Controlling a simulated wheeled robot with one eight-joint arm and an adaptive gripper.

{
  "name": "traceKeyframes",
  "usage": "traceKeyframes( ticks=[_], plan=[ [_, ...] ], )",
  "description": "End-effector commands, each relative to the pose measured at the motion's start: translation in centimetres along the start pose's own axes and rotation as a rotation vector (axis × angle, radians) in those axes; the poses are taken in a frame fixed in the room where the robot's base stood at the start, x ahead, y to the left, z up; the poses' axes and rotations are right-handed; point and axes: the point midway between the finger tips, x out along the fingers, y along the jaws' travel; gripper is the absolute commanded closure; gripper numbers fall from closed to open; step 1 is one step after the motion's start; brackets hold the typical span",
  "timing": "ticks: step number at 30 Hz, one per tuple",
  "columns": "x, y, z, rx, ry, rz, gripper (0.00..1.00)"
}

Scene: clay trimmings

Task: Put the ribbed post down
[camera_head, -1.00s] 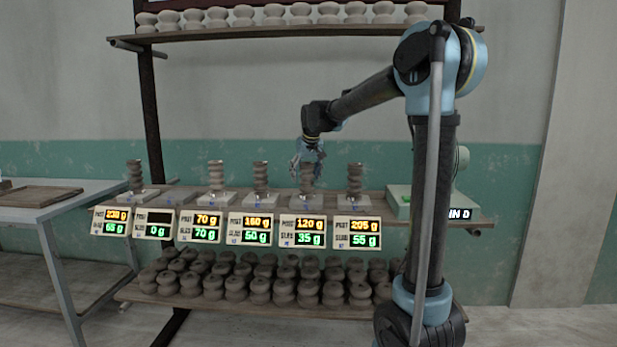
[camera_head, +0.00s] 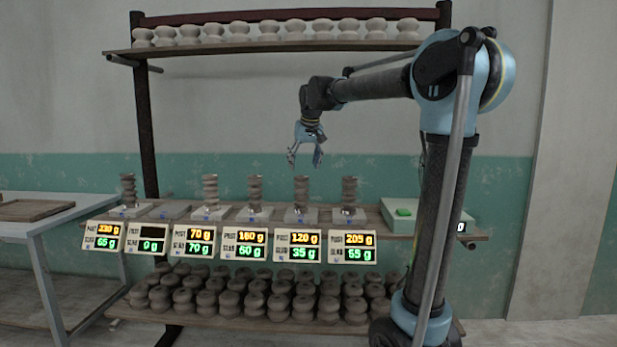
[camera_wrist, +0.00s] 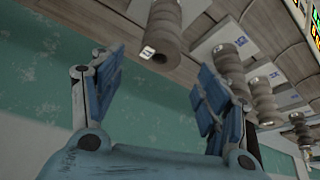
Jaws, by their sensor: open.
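My gripper (camera_head: 305,162) is open and empty, pointing down in the air above a ribbed post (camera_head: 301,192), with a clear gap. That brown post stands upright on a pale slab (camera_head: 300,215), second from right in the row. Similar ribbed posts stand on slabs at far left (camera_head: 128,188), in the middle (camera_head: 210,190), (camera_head: 255,192) and at right (camera_head: 349,191). In the wrist view my gripper's two blue fingers (camera_wrist: 160,65) are spread with nothing between them. A post (camera_wrist: 166,25) with a hollow end and a white tag shows beyond them.
A slab (camera_head: 171,212) second from left bears no post. Lit weight displays (camera_head: 245,244) line the shelf front. A shelf of pale pieces (camera_head: 265,42) runs above; several stacked pieces (camera_head: 255,296) sit below. A table (camera_head: 60,215) is at left.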

Motion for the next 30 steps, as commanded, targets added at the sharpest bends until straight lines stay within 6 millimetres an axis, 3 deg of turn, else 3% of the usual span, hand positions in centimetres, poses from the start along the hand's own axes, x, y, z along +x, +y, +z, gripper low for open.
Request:
traceKeyframes(
  ticks=[7,11,14,21,30],
  plan=[
    [-0.4,0.2,0.4,0.003,-0.002,0.002,0.32],
    [-0.4,1.6,3.1,0.021,-0.013,0.011,0.32],
    [-0.3,3.2,7.0,0.044,-0.030,0.022,0.32],
    [0.7,6.6,17.9,0.109,-0.076,0.049,0.32],
    [3.7,8.7,31.9,0.192,-0.134,0.077,0.32]
  ],
)
